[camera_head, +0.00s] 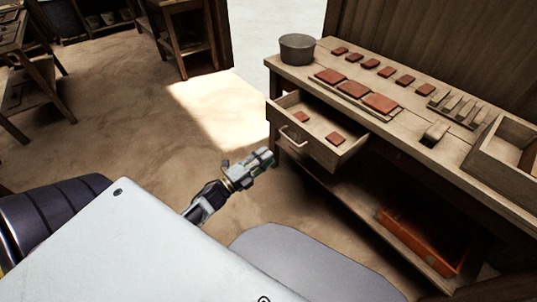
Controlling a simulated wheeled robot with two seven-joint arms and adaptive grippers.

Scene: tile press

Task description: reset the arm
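My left gripper (264,158) is in the middle of the head view, in the air just left of the workbench and its open drawer. Its fingers are small here and seem to lie close together; I cannot tell whether they are open or shut. No held thing can be made out in it. My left arm reaches up to it from behind my pale body panel. My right gripper is not in view.
The workbench (431,160) bears a grey pot (297,48), several red tiles and a wooden box (504,152). Its drawer (345,151) stands open with two tiles inside. A reddish tray (421,241) lies on the lower shelf. Floor left of the bench is clear.

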